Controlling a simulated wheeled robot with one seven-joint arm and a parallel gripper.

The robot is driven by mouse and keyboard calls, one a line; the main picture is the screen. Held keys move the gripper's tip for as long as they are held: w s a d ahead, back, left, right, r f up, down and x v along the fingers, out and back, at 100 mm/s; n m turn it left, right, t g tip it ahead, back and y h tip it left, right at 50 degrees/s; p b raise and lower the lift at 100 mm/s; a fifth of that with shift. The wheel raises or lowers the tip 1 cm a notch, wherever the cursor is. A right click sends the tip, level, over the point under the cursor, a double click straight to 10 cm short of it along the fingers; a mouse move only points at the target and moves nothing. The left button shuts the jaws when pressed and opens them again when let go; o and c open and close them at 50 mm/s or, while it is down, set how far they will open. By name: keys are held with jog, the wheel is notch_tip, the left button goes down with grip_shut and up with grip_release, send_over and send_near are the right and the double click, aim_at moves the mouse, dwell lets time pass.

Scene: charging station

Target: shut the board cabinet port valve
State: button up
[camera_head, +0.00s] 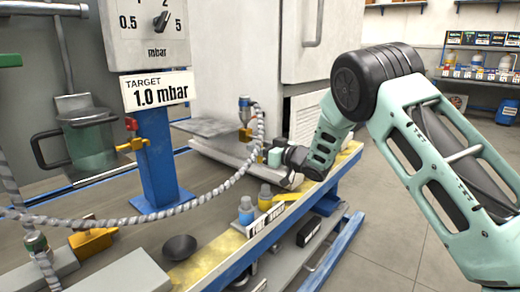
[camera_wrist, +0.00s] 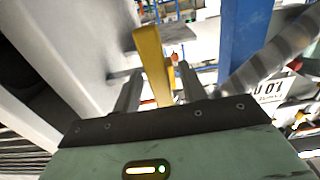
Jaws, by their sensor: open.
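A yellow valve lever (camera_head: 245,134) shows in the head view below a hose fitting with a blue part (camera_head: 244,104), in front of the white cabinet (camera_head: 322,40). My gripper (camera_head: 268,157) is low beside it, just to its right, partly hidden by my own wrist. In the wrist view a yellow lever (camera_wrist: 152,62) stands between the two grey fingers of my gripper (camera_wrist: 158,88). The fingers are apart, with a gap on each side of the lever. Whether either finger touches it I cannot tell.
A blue post (camera_head: 155,165) carries a gauge box (camera_head: 147,32), a 1.0 mbar target sign (camera_head: 158,91) and another yellow valve (camera_head: 132,146) with a red knob. A braided hose (camera_head: 200,197) loops over the bench. Small bottles (camera_head: 265,197) stand at the front edge.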

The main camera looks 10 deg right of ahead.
grip_shut()
jog(key=shift+r+m+p, duration=0.15)
jog(key=shift+m+p, duration=0.15)
jog(key=shift+p, duration=0.15)
jog(key=m+p, duration=0.1)
jog(key=p, duration=0.1)
jog(key=m+p, duration=0.1)
jog(key=shift+s+a+r+m, duration=0.2)
jog(key=shift+a+m, duration=0.05)
jog(key=shift+m, duration=0.05)
jog(key=shift+s+a+r+m+p, duration=0.25)
jog(key=shift+r+m+p, duration=0.1)
jog(key=shift+m+p, duration=1.85)
jog(key=shift+s+a+r+m+p, duration=0.1)
jog(key=shift+a+r+m+p, duration=0.2)
jog(key=shift+m+p, duration=1.8)
jog(key=shift+s+a+r+m+p, duration=0.3)
jog(key=shift+m+p, duration=1.05)
jog(key=shift+m, duration=1.65)
jog(key=shift+w+r, duration=0.1)
